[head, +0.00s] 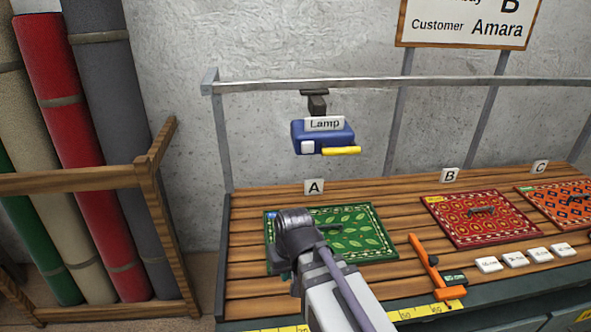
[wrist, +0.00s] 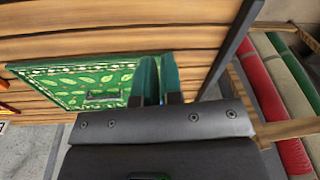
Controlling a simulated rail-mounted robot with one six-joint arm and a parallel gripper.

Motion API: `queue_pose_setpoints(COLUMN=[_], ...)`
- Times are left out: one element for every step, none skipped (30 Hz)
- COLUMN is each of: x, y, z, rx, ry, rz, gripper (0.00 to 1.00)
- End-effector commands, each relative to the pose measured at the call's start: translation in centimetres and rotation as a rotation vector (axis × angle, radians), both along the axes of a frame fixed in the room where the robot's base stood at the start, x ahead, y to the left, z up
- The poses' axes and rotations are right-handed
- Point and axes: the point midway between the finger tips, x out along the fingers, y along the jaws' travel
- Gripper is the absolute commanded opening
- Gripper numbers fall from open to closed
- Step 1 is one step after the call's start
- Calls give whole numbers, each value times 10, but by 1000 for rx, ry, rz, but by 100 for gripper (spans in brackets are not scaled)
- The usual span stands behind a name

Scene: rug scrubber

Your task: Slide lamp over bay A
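The blue lamp (head: 323,137), labelled "Lamp", hangs from the metal rail (head: 400,84) by a dark bracket. It has a white block and a yellow bar on its front. It hangs above and behind the bay A sign (head: 314,187) and the green leaf-patterned rug (head: 357,240). The rug also shows in the wrist view (wrist: 72,80). My gripper (wrist: 159,58) has its two teal fingers close together with nothing seen between them, near the rug's edge. It is well below the lamp and apart from it. In the head view my arm hides the fingers.
Bay B (head: 449,175) and bay C (head: 541,167) hold red and orange-blue rugs. An orange tool (head: 425,262) and white tiles (head: 515,259) lie on the slatted bench. Rolled rugs stand in a wooden rack (head: 160,215) at left. The sign (head: 470,24) reads "B, Customer Amara".

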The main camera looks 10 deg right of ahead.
Motion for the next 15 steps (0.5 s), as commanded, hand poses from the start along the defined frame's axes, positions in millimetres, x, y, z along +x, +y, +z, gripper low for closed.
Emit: queue_pose_setpoints(x=[18, 28, 41, 51, 61, 74, 83, 93, 105, 115, 126, 140, 150, 161, 176], y=[24, 38, 58, 71, 85, 102, 115, 127, 143, 154, 166, 179, 188, 196, 203], z=[8, 11, 16, 21, 25, 33, 40, 47, 58, 68, 79, 95, 108, 123, 145], rx=[51, 90, 149, 194, 241, 306, 358, 413, 491, 554, 621, 721, 804, 895, 1029], ry=[-52, -93, -149, -190, -231, -286, -327, -367, -420, -461, -502, -556, -598, -640, -696], rz=[9, 4, -9, -23, -42, -73, -99, -129, -177, -218, -267, -341, -406, -481, -599], gripper=[2, 0, 0, 0, 0, 0, 0, 0, 0, 0, 0, 0, 0, 0, 0])
